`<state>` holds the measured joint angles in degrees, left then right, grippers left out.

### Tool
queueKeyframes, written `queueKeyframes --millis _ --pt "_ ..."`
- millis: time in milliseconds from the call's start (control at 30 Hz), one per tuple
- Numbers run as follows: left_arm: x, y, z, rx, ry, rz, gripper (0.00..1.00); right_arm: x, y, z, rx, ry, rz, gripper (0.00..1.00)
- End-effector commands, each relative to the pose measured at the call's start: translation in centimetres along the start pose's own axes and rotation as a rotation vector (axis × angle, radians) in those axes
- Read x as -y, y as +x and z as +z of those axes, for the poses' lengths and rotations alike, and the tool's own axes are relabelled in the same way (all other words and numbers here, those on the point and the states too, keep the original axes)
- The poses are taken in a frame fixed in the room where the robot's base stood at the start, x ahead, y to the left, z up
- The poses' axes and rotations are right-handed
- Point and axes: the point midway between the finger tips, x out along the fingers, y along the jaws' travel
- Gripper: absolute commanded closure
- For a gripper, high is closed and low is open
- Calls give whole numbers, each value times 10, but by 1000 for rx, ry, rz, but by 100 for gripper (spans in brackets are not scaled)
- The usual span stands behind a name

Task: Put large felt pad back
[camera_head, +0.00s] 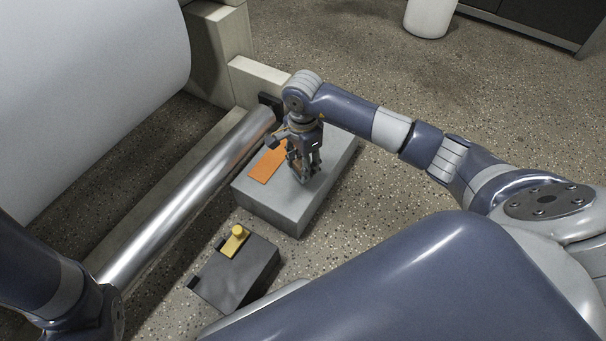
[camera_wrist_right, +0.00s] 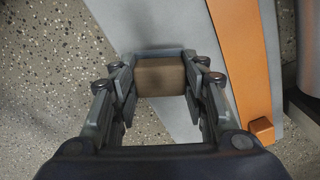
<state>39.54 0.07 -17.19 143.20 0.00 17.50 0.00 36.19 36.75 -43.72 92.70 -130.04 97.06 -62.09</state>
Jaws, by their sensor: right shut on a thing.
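My right gripper (camera_head: 304,176) points down over the right part of a grey block (camera_head: 270,210). In the right wrist view, the right gripper (camera_wrist_right: 162,85) is shut on a small brown block (camera_wrist_right: 160,77), which looks like the felt pad. The pad is hidden by the fingers in the head view. I cannot tell whether it touches the grey block's top. An orange plate (camera_head: 264,168) lies on the grey block, left of the gripper; it also shows in the wrist view (camera_wrist_right: 241,55) with an orange knob. My left gripper is not in view.
A shiny metal roller (camera_head: 180,205) runs along the left of the grey block. A dark box (camera_head: 238,276) with a yellow knobbed piece (camera_head: 235,240) stands in front. A large white roll (camera_head: 90,80) is at the upper left. Speckled floor is clear at the right.

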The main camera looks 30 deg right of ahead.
Motion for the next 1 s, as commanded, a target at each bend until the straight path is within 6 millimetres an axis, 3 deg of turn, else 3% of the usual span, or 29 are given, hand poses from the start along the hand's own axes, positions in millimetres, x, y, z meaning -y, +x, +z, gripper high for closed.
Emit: queueKeyframes --millis 167,433,867,900,967,1000 --pt "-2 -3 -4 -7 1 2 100 2 5 -2 1 0 2 89" --pt "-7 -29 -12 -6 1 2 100 2 35 -2 2 0 1 89" --pt "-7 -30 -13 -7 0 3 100 2 38 -3 -1 0 1 89" --pt "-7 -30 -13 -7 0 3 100 2 37 -2 -1 0 1 52" --pt "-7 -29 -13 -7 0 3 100 2 37 -2 -1 0 1 39" --pt "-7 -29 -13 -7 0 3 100 2 37 -2 -1 0 1 39"
